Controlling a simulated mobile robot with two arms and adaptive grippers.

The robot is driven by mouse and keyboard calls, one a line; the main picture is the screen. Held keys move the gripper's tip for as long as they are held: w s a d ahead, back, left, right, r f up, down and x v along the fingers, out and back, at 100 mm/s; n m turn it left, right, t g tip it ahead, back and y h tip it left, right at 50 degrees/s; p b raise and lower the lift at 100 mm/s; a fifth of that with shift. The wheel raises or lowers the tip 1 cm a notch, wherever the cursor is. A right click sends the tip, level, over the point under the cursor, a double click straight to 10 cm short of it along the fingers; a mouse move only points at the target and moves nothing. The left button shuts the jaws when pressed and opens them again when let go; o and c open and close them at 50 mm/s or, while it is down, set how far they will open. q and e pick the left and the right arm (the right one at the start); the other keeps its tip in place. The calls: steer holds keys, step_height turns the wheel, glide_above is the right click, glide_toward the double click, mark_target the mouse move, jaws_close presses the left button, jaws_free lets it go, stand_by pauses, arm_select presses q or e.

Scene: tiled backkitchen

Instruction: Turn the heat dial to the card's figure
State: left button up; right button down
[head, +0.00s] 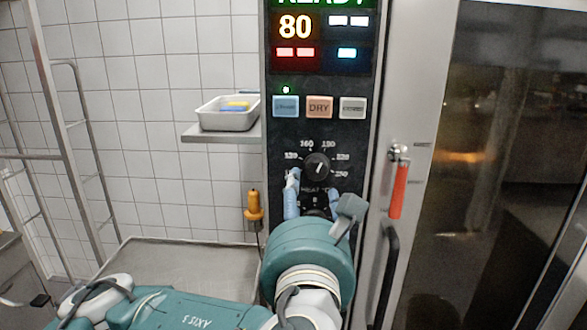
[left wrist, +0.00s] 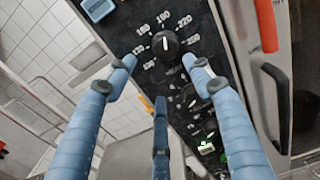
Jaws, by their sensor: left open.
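The heat dial (head: 317,167) is a black round knob with a white mark, set in a ring of printed figures on the black panel. Its mark tilts up and to the right in the head view. The dial also shows in the left wrist view (left wrist: 165,44). My left gripper (head: 314,186) is open, with blue fingers at the lower left and lower right of the dial. In the left wrist view its fingertips (left wrist: 160,63) stand apart on either side just below the dial, with nothing between them. I see no readable card. My right gripper is not in view.
Above the dial are blue, DRY and grey buttons (head: 319,107) and a display (head: 294,27) reading 80. A red door handle (head: 398,190) is right of the panel. A shelf with a white tray (head: 228,119) and an orange-handled tool (head: 254,206) are left.

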mark_target(317, 173)
arm_select(q)
steer(key=w, duration=0.2)
steer(key=w+p, duration=0.1)
steer(key=w, duration=0.2)
steer(key=w+d, duration=0.1)
steer(key=w, duration=0.1)
steer(key=shift+w+r+p, duration=0.15)
steer(key=shift+w+p, duration=0.25)
steer(key=shift+w+d, duration=0.1)
steer(key=shift+w, duration=0.15)
steer(key=shift+d+r, duration=0.15)
steer(key=shift+d, duration=0.2)
steer(key=shift+w+a, duration=0.15)
steer(key=shift+a, duration=0.1)
steer(key=c, duration=1.1)
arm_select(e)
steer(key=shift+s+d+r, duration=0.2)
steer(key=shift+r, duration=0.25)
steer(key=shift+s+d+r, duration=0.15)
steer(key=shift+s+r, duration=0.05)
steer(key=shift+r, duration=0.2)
